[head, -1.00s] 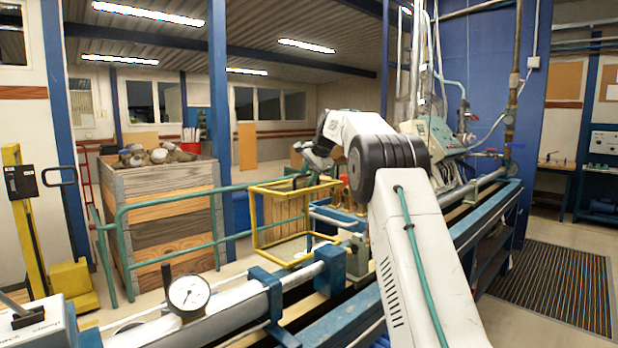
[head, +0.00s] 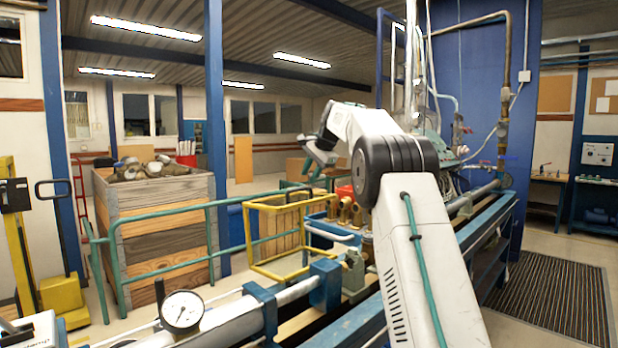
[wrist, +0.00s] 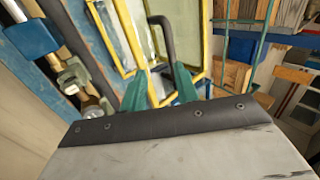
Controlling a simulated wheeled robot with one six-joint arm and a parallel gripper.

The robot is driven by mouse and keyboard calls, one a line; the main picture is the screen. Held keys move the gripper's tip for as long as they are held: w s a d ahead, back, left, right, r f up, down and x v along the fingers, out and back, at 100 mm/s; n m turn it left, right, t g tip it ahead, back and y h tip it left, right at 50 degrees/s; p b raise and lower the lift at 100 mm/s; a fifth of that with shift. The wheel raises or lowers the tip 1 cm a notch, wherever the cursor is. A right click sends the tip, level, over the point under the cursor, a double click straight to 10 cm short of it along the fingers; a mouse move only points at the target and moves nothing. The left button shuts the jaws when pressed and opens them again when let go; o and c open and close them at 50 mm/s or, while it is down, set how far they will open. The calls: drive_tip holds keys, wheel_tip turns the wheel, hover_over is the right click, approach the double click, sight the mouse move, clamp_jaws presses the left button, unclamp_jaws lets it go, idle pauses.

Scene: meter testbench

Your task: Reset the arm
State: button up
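My gripper (head: 318,158) hangs at the end of my white arm in the head view, above and just right of the yellow frame basket (head: 262,236). A grey plate with a dark edge fills the bottom of the wrist view.
The blue test bench (head: 490,240) with its pipes runs along my right. A dial gauge (head: 182,311) sits on the pipe at lower left. A wooden crate (head: 155,235) stands behind a green railing (head: 165,211). The floor around the striped mat (head: 550,300) is clear.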

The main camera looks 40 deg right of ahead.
idle(0.4)
drive_tip(key=s+a+f+n+g, duration=0.1)
drive_tip(key=s+f+n+g, duration=0.2)
drive_tip(key=f, duration=0.4)
drive_tip(key=s+a+f+n+g, duration=0.15)
drive_tip(key=s+a+n, duration=0.25)
drive_tip(key=s+a, duration=0.8)
drive_tip(key=s+a+f+n+g, duration=0.1)
drive_tip(key=s+a+f+n, duration=0.25)
drive_tip(key=s+a, duration=0.85)
drive_tip(key=s+a+f+n, duration=0.2)
drive_tip(key=s, duration=0.6)
drive_tip(key=s+a+f+n, duration=0.1)
drive_tip(key=s+a+f, duration=0.1)
drive_tip(key=s, duration=0.7)
drive_tip(key=s+a+f+n, duration=0.2)
drive_tip(key=s+a, duration=0.1)
drive_tip(key=s, duration=0.6)
drive_tip(key=shift+a+n+h, duration=0.35)
drive_tip(key=shift+h, duration=0.05)
drive_tip(key=shift+s+t, duration=0.1)
drive_tip(key=shift+t, duration=0.15)
drive_tip(key=shift+d, duration=0.1)
